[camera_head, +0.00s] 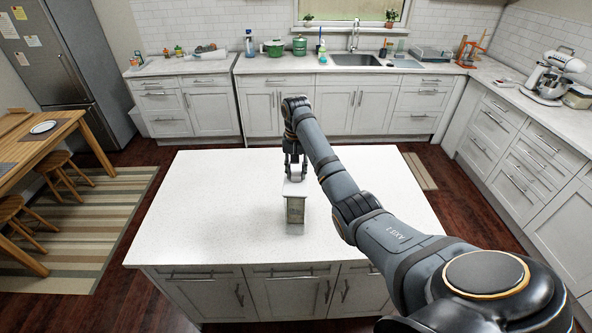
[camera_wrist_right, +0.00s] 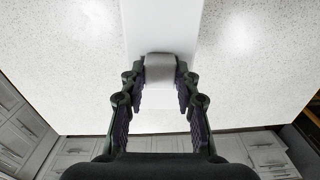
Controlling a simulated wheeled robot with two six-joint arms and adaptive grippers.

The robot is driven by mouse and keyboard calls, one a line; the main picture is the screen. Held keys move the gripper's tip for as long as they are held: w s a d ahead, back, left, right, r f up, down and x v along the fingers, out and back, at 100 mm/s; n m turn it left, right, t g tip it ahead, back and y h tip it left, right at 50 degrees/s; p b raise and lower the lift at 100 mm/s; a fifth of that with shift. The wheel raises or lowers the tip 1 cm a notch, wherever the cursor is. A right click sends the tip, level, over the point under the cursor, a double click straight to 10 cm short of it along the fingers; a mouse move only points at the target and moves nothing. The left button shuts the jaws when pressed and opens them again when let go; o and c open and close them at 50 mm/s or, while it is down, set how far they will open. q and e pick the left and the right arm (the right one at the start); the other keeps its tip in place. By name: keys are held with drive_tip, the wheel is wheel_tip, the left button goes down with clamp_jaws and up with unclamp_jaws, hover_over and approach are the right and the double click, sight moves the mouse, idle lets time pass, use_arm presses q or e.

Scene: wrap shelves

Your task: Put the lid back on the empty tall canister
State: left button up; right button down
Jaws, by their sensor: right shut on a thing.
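The tall canister (camera_head: 295,211) stands upright on the white island top, greyish with a darker front panel. The white lid (camera_head: 295,188) is directly over its top, roughly lined up with it. I cannot tell whether the lid touches the rim or is slightly above it. My right gripper (camera_head: 294,174) points down from above and is shut on the lid's knob. In the right wrist view the light grey knob (camera_wrist_right: 160,68) is between the fingertips, with the flat white lid (camera_wrist_right: 160,28) beyond it. The canister's inside is hidden. My left gripper is not in view.
The island top (camera_head: 210,200) is otherwise clear around the canister. Counters along the back hold a green pot (camera_head: 274,48), a small green canister (camera_head: 299,46) and a sink (camera_head: 356,60). A stand mixer (camera_head: 550,75) is at the right. A table (camera_head: 30,145) with stools is at the left.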

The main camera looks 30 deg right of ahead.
drive_tip(key=c, duration=0.9)
unclamp_jaws()
drive_tip(key=shift+o, duration=0.2)
drive_tip(key=o, duration=0.5)
drive_tip(key=shift+f, duration=0.1)
